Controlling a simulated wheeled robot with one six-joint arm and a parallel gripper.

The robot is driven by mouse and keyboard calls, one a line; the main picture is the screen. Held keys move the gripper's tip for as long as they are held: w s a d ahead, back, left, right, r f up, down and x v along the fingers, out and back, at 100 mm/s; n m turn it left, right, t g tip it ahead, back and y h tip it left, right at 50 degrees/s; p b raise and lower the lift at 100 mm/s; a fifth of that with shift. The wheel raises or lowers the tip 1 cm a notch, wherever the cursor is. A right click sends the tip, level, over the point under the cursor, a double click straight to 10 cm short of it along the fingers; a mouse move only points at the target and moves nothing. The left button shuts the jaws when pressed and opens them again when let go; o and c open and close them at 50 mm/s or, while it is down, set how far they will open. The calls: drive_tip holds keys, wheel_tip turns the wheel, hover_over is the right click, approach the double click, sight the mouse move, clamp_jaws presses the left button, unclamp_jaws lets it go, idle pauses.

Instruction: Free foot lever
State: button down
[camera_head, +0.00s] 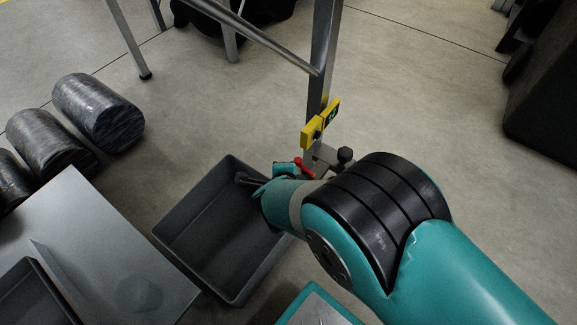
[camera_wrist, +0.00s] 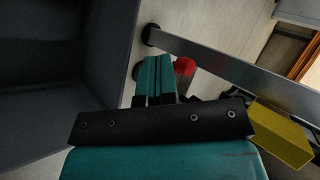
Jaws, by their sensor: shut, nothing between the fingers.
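A red knob or lever end (camera_head: 303,167) sits low beside the grey metal post (camera_head: 322,75), below a yellow block; I take it for the foot lever. It shows in the wrist view as a red ball (camera_wrist: 184,66), just right of my fingertips. My gripper (camera_wrist: 153,72) is shut and empty, its two teal fingers side by side. I cannot tell whether the fingers touch the red part. The lever's lower part is hidden behind my gripper. In the head view, my arm hides much of the gripper.
A dark grey open bin (camera_head: 205,225) stands left of my gripper, close to it. A yellow block (camera_head: 312,134) with a green label is on the post. A metal table (camera_head: 110,240) is at lower left, with dark wrapped rolls (camera_head: 98,112) behind it. Floor right of the post is clear.

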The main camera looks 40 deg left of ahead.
drive_tip(key=s+d+r+p, duration=0.2)
drive_tip(key=s+r+p, duration=0.3)
drive_tip(key=s+r, duration=0.2)
drive_tip(key=shift+d+r, duration=0.2)
idle(0.4)
drive_tip(key=w+d+r+n+g+h+p, duration=0.1)
drive_tip(key=w+d+r+n, duration=0.1)
drive_tip(key=w+d+r, duration=0.55)
drive_tip(key=w+d+r+n+g+h+p, duration=0.15)
drive_tip(key=d+r, duration=0.25)
drive_tip(key=r, duration=0.6)
drive_tip(key=w+d+r+n+g+h+p, duration=0.1)
drive_tip(key=w+d+r+n, duration=0.1)
drive_tip(key=w+d+r, duration=0.55)
drive_tip(key=s+d+r+n+g+p, duration=0.2)
drive_tip(key=s+d+r+n, duration=0.25)
drive_tip(key=d+r, duration=0.8)
drive_tip(key=s+d+r+n+y+p, duration=0.2)
drive_tip(key=s+d+r+n, duration=0.45)
drive_tip(key=s+d, duration=0.4)
wheel_tip(320, 180, up, 38)
drive_tip(key=s+g+p, duration=0.1)
drive_tip(key=p, duration=3.6)
drive_tip(key=shift+r, duration=0.25)
drive_tip(key=shift+s+h, duration=0.1)
drive_tip(key=shift+h, duration=0.15)
